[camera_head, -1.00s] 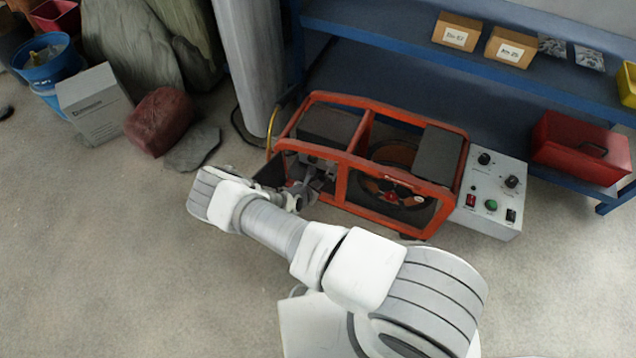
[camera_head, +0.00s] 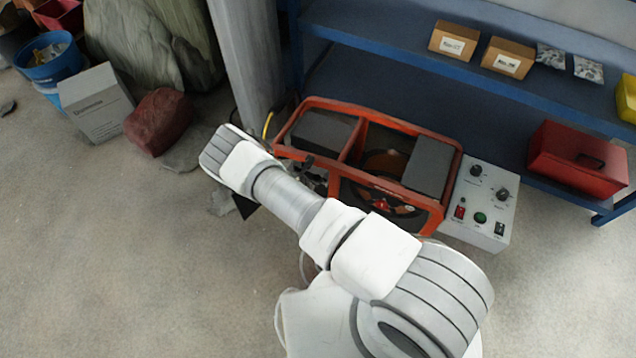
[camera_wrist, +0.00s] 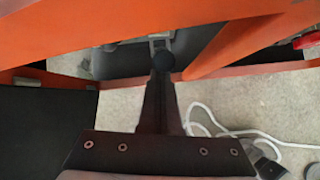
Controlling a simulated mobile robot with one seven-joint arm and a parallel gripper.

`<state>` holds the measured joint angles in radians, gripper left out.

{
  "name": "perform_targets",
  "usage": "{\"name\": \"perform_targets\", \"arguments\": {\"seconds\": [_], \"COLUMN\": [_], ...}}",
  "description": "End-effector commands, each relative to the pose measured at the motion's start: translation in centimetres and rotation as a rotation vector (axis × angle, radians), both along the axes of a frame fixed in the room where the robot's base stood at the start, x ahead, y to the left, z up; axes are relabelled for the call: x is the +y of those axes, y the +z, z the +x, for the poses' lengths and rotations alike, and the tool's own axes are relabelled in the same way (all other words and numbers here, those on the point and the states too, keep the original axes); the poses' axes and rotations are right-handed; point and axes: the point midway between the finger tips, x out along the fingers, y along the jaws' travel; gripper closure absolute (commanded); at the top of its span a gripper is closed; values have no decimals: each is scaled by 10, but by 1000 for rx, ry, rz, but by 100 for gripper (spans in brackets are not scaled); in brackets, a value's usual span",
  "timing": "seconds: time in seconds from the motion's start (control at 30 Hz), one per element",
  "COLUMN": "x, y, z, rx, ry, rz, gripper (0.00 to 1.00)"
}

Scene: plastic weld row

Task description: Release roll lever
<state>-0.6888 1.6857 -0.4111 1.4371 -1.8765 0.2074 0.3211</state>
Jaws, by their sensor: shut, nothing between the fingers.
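The roll lever appears to be the part with a round black knob (camera_wrist: 163,61) at the top centre of the wrist view, on a grey bracket under an orange frame bar. My gripper (camera_wrist: 161,82) is shut and empty, its dark fingers pointing up at the knob. The fingertips are at or just below the knob; I cannot tell whether they touch it. The orange-framed machine (camera_head: 352,146) shows in the head view. There, my arm covers its lower left side, and the lever and fingers are hidden.
A grey control box (camera_head: 482,205) adjoins the machine on the right. A blue shelf (camera_head: 400,50) stands behind, with a red toolbox (camera_head: 578,160). A grey post (camera_head: 243,65) rises behind the machine's left end. A white cable (camera_wrist: 205,118) lies on the floor. Floor at the left is open.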

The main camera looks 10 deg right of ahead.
Motion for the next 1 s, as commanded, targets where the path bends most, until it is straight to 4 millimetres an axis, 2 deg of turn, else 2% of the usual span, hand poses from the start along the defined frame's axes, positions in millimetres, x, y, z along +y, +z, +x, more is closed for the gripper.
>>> {"name": "perform_targets", "arguments": {"seconds": [0.17,0.67,1.0], "x": [6,-3,-4], "y": [6,16,16], "z": [5,20,22], "rx": [1,0,0], "ry": [-2,-2,-1], "rz": [1,0,-1], "gripper": [100,100,100]}}
